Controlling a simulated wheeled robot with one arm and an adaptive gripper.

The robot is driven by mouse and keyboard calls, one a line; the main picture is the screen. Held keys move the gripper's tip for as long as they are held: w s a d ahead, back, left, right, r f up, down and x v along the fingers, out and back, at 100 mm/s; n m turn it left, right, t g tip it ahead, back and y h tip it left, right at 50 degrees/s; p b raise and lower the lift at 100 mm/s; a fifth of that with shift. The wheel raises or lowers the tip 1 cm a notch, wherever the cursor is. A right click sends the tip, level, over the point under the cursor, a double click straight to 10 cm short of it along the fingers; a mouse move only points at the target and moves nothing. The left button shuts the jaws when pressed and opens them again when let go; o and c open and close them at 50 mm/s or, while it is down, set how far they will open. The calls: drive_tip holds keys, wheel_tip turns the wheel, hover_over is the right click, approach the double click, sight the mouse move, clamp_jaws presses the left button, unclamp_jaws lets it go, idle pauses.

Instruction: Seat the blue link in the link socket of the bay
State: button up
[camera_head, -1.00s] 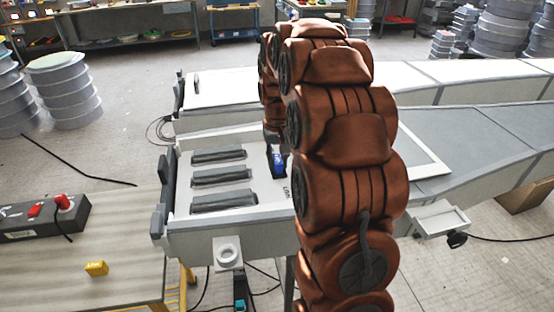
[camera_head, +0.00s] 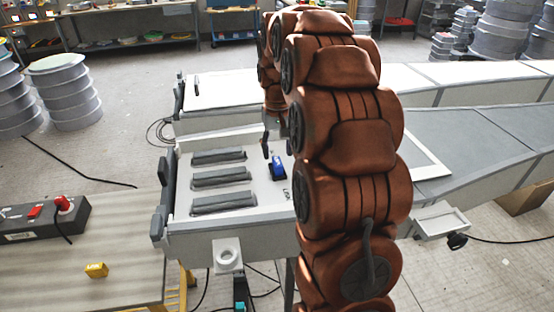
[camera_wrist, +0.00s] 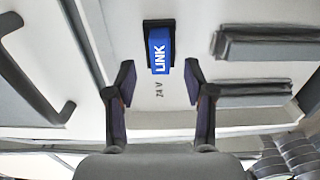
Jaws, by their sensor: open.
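The blue link (camera_head: 278,167), marked LINK in white, stands at the dark link socket (camera_wrist: 158,23) on the white panel of the bay (camera_head: 252,200). In the wrist view the blue link (camera_wrist: 160,52) lines up with the socket, whose dark edge shows at its far end. I cannot tell how deep it sits. My gripper (camera_wrist: 160,84) is open and empty, its two fingers apart on either side of the link's line and clear of it. In the head view my gripper's dark finger (camera_head: 265,146) is just above and behind the link.
Several dark raised bars (camera_head: 222,179) lie left of the link. A wooden table (camera_head: 75,250) at the left holds a yellow block (camera_head: 96,270) and a dark box with red switches (camera_head: 40,215). A second long white mould (camera_head: 225,90) lies behind.

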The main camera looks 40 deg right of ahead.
sight(276, 163)
wheel_tip(276, 163, up, 7)
idle(0.4)
drive_tip(key=shift+a+r, duration=0.1)
idle(0.4)
drive_tip(key=s+a+n+p, duration=0.2)
drive_tip(key=s+a, duration=1)
drive_tip(key=a, duration=0.2)
drive_tip(key=s+a+f+n+g, duration=0.1)
drive_tip(key=s+a+f, duration=0.2)
drive_tip(key=s, duration=0.6)
drive_tip(key=s+a+f+n+p, duration=0.1)
drive_tip(key=s+a+f, duration=0.3)
drive_tip(key=s, duration=0.5)
drive_tip(key=shift+s+n+g, duration=0.15)
drive_tip(key=shift+n+g, duration=0.15)
drive_tip(key=shift+g, duration=0.1)
